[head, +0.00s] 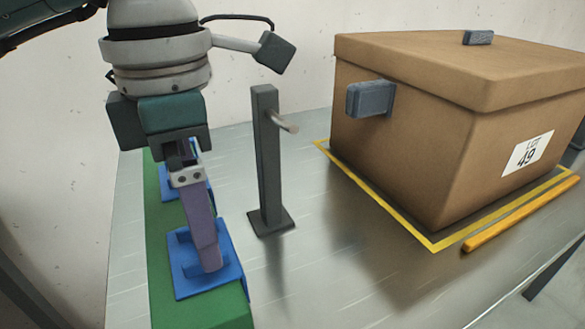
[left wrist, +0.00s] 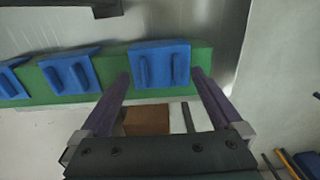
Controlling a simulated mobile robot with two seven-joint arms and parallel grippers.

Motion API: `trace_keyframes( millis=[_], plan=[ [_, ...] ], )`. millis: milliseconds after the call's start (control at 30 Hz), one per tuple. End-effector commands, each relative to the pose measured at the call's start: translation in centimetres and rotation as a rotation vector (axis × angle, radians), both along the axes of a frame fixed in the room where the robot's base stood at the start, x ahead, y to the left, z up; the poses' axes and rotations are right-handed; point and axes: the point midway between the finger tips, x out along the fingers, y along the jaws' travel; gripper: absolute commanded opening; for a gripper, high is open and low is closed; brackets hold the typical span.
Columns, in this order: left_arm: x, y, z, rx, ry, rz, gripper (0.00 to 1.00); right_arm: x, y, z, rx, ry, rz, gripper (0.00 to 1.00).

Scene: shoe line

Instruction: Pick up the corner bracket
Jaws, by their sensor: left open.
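Blue plates with two raised ribs each sit in a row on a green strip. The nearest blue plate (head: 186,282) lies under my left gripper (head: 211,266); a second plate (head: 170,189) is partly hidden behind the gripper. In the left wrist view my left gripper (left wrist: 161,75) is open, with its purple fingers on either side of the end plate (left wrist: 157,52) and nothing held. Two more plates show to its left, one of them nearby (left wrist: 69,73). Whether the fingertips touch the plate I cannot tell. My right gripper is not in view.
The green strip (head: 200,312) runs along the left side of the grey table (head: 330,260). A dark post (head: 267,150) with a peg stands just right of my gripper. A large carton (head: 400,150) with grey-blue blocks sits inside yellow tape. The table's front middle is clear.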

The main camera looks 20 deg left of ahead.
Motion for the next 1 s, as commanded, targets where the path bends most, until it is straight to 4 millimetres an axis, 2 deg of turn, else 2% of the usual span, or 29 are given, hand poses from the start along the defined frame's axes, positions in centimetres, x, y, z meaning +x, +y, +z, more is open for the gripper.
trace_keyframes(
  millis=[33, 133, 433, 1000],
  plan=[
    [-0.2, 0.0, -1.0, 0.0, 0.004, 0.0, 1.0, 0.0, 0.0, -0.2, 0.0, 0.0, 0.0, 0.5],
    [-0.1, 0.0, -2.2, -0.002, 0.003, 0.001, 1.0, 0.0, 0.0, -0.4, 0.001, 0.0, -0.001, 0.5],
    [-0.1, 0.0, -2.6, -0.002, -0.001, -0.001, 0.99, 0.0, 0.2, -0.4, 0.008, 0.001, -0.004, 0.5],
    [-0.1, 0.0, -2.6, -0.002, -0.001, 0.0, 0.35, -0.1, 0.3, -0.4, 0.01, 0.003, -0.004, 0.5]
  ],
)
